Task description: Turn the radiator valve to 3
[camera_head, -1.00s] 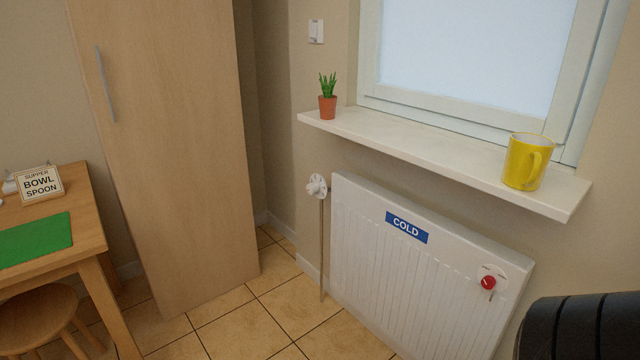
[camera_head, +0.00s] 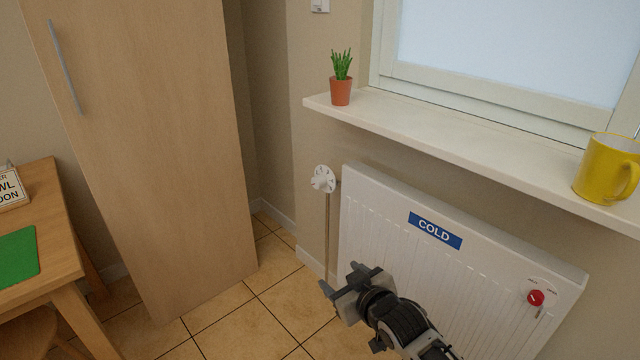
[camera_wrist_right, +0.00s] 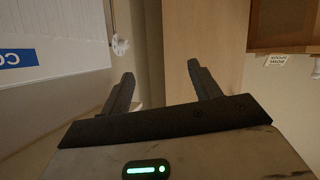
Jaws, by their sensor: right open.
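The white radiator (camera_head: 390,240) hangs under the window sill, with a blue sign reading COLD (camera_head: 435,230). A white round valve (camera_head: 323,179) sits at its upper left on a vertical pipe; its numbers are too small to read. A red knob (camera_head: 535,298) is on the radiator's right side. My right gripper (camera_head: 338,278) is open and empty, below the white valve and in front of the radiator's left edge, apart from the valve. In the right wrist view the open fingers (camera_wrist_right: 164,85) show, with the white valve (camera_wrist_right: 121,45) beyond them to the upper left. My left gripper is not in view.
A sill (camera_head: 450,140) juts out above the radiator, holding a potted plant (camera_head: 341,92) and a yellow mug (camera_head: 603,168). A tall wooden cupboard (camera_head: 150,150) stands left. A table (camera_head: 60,255) with a green mat is at far left. Tiled floor between is clear.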

